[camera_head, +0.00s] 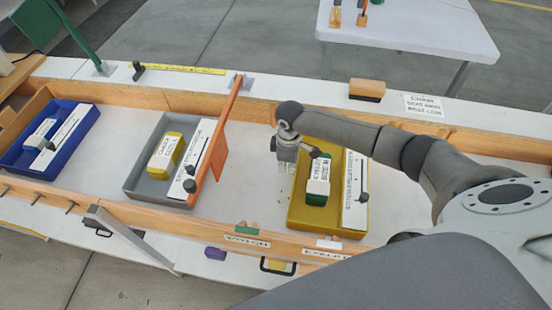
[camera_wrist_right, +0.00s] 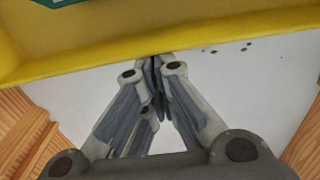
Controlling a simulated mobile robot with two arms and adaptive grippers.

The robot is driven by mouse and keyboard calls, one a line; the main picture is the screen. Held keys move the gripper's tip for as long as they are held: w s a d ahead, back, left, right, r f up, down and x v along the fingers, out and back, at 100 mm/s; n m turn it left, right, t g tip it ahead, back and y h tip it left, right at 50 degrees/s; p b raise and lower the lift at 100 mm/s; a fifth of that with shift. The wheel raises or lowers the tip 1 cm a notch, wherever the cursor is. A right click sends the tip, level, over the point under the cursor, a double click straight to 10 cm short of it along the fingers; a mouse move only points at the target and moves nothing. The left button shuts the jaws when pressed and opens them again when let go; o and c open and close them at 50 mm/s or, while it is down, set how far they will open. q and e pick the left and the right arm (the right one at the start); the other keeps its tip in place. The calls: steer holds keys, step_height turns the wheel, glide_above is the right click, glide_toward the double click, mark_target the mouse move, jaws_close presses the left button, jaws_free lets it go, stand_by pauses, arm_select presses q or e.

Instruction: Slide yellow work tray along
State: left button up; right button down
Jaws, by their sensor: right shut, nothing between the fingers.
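The yellow work tray (camera_head: 303,222) lies on the white bench lane at the right in the head view. It holds a green-and-white labelled block (camera_head: 318,182) and a white card strip (camera_head: 355,190) with a dark knob. My right gripper (camera_head: 285,170) is shut and empty, pointing down at the tray's left side. In the right wrist view the shut fingertips (camera_wrist_right: 154,62) are right at the yellow tray wall (camera_wrist_right: 70,60); I cannot tell whether they touch. My left gripper is not in view.
A blue tray (camera_head: 18,155) is farther left. Wooden rails (camera_head: 170,222) border the lane.

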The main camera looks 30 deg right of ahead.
mark_target(367, 178)
steer(key=s+d+p, duration=0.2)
steer(key=d, duration=0.1)
steer(key=s+d+p, duration=0.2)
steer(key=s+d, duration=0.1)
steer(key=s+d+p, duration=0.2)
steer(key=d, duration=0.1)
steer(key=shift+s+d+r, duration=0.15)
steer(key=shift+d+r, duration=0.15)
steer(key=s+d+p, duration=0.1)
steer(key=s+d, duration=0.1)
steer(key=d, duration=0.1)
steer(key=s+d, duration=0.2)
steer(key=d, duration=0.1)
steer(key=s+d+p, duration=0.1)
steer(key=s+d, duration=0.2)
steer(key=shift+d+f+p, duration=0.2)
steer(key=shift+f+p, duration=0.05)
steer(key=shift+p, duration=0.05)
steer(key=shift+s+d, duration=0.1)
